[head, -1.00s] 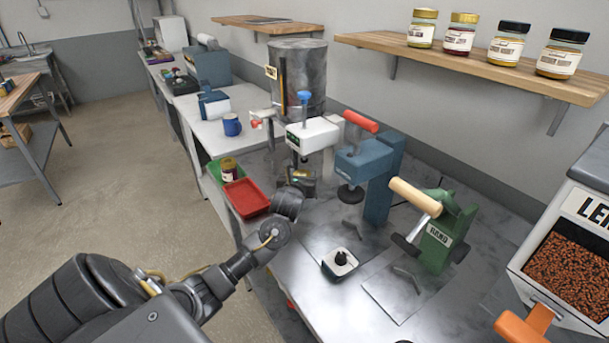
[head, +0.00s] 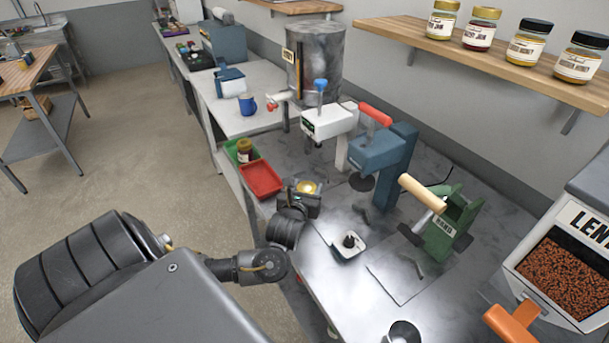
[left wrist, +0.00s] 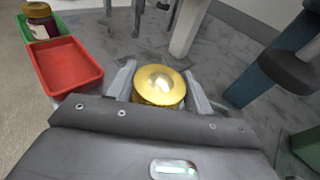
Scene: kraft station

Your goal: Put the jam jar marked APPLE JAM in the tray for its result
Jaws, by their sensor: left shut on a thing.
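My left gripper (head: 305,188) is shut on a jar with a gold lid (head: 308,187), held upright over the near edge of the steel bench. In the left wrist view the gripper (left wrist: 160,90) has one finger on each side of the gold lid (left wrist: 160,82); the jar's label is hidden. A red tray (head: 261,179) lies left of the gripper and looks empty. Behind it, a green tray (head: 229,149) holds a dark jar with a gold-coloured lid (head: 244,151). Both trays also show in the left wrist view. My right gripper is not in view.
A white press (head: 330,122) and a blue press (head: 376,150) stand behind the gripper. A green device with a wooden handle (head: 447,225) and a small white-rimmed block (head: 349,245) are to the right. Several jars stand on the wall shelf (head: 440,42).

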